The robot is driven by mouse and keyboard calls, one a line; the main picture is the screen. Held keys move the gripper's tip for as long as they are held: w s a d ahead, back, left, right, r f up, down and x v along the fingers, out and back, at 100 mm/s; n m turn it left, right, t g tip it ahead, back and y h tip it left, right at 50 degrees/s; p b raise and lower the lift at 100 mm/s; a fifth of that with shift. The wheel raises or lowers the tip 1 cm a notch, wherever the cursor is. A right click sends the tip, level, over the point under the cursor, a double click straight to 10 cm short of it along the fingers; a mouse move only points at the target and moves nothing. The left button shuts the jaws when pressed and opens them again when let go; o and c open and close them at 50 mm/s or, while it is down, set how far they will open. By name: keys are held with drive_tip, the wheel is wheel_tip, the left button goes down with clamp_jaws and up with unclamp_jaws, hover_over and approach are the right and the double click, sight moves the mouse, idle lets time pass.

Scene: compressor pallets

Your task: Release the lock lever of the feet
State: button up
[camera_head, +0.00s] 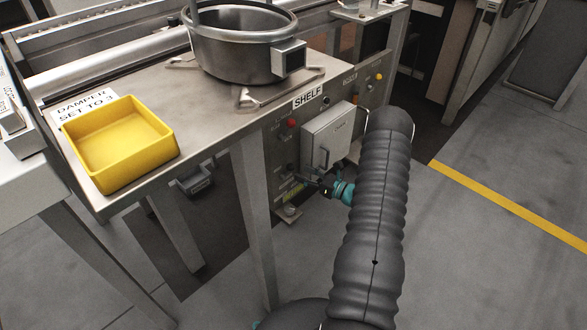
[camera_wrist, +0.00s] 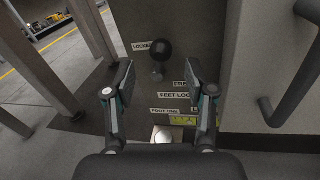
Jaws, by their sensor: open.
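In the wrist view the lock lever shows a black ball knob (camera_wrist: 163,49) on a short light stem, ahead of my gripper (camera_wrist: 162,80). The knob stands beside the "LOCKED" label (camera_wrist: 142,46). A partly covered "FREE" label (camera_wrist: 180,85) and a "FEET LOCK" label (camera_wrist: 175,95) sit lower right. My gripper is open, with one finger on each side of the lever's line; I see no contact. In the head view my gripper (camera_head: 322,184) is low at the panel, partly hidden by my arm; the lever cannot be made out there.
A grey box (camera_head: 326,140) with a handle juts from the panel; its handle (camera_wrist: 290,100) is right of my gripper. A yellow bin (camera_head: 122,143) and steel pot (camera_head: 240,45) stand on the shelf above. A table leg (camera_head: 253,220) stands left. Floor at right is clear.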

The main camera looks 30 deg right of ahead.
sight(288, 172)
drive_tip(key=shift+x, duration=2.6)
drive_tip(key=shift+c, duration=0.2)
drive_tip(key=shift+d, duration=0.1)
clamp_jaws()
